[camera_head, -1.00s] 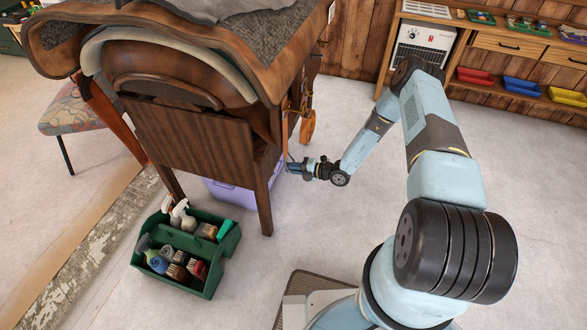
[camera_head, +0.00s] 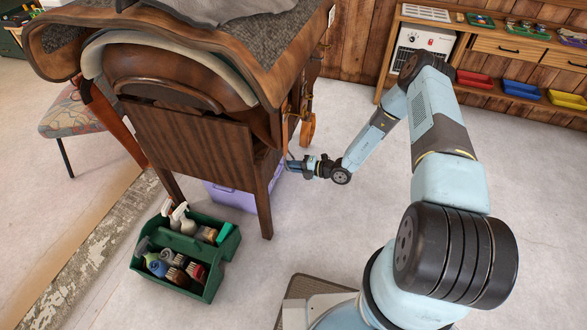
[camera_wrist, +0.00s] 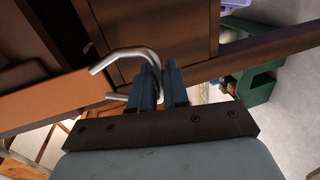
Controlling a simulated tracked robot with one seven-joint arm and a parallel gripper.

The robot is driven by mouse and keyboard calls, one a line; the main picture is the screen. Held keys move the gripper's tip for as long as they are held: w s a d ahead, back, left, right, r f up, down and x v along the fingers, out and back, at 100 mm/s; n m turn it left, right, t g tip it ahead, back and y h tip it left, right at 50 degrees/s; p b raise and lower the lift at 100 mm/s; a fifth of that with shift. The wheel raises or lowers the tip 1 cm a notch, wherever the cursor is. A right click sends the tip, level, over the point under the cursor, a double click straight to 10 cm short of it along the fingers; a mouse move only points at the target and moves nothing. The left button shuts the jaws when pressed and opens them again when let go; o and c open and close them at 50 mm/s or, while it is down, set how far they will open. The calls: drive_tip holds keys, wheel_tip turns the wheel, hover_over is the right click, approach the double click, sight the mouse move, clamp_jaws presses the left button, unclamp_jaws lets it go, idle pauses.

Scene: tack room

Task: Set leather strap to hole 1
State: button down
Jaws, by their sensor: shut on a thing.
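An orange-brown leather strap (camera_head: 308,128) hangs beside the right side of the saddle (camera_head: 184,75) in the head view. In the wrist view, a broad brown leather band (camera_wrist: 50,103) runs in from the left toward my fingers. A curved silver metal piece (camera_wrist: 112,58), which looks like part of a buckle, loops over to my fingers. My gripper (camera_wrist: 160,82) is shut on this metal piece, with its fingers close together. In the head view my gripper (camera_head: 292,165) is low beside the hanging straps. The strap's holes cannot be made out.
A dark wooden stand (camera_head: 205,140) carries the saddle close left of my gripper. A purple box (camera_head: 236,196) sits beneath it. A green caddy (camera_head: 218,270) of bottles and brushes stands on the floor in front. The floor right of my forearm is clear.

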drive_tip(key=c, duration=1.3)
unclamp_jaws()
drive_tip(key=shift+r, duration=0.15)
drive_tip(key=shift+d, duration=0.1)
drive_tip(key=v, duration=1.3)
drive_tip(key=shift+s+d, duration=0.1)
drive_tip(key=shift+d, duration=0.25)
